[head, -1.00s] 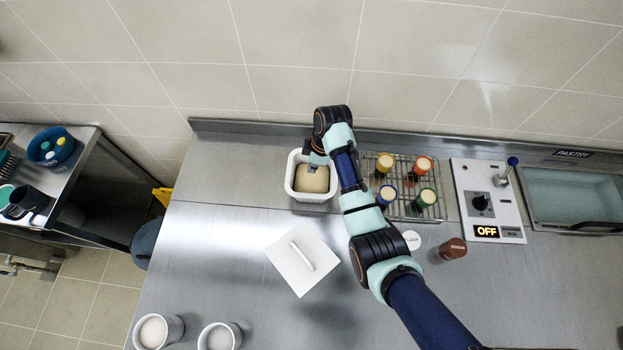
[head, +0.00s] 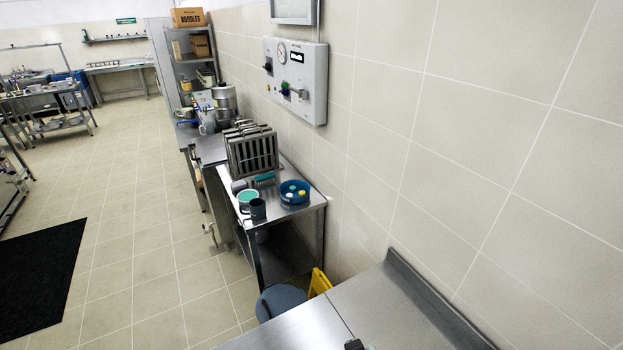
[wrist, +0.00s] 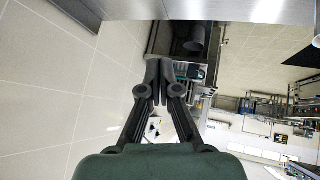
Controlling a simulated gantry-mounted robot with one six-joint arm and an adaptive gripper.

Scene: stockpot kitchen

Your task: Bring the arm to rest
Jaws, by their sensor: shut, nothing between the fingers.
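My gripper (wrist: 158,88) shows in the wrist view with its two dark fingers together and nothing between them. Beyond the fingertips the wrist view shows a metal surface edge, wall tiles and the room, seen tilted. In the head view my arm is almost wholly out of the picture; only a small dark piece shows at the bottom edge, and I cannot tell which part it is. The near steel counter (head: 395,312) fills the bottom of the head view, and its visible part is bare.
A blue-grey round bin (head: 281,302) and a yellow object (head: 319,282) stand between table and counter. A control box (head: 296,80) hangs on the wall. The floor at left is open.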

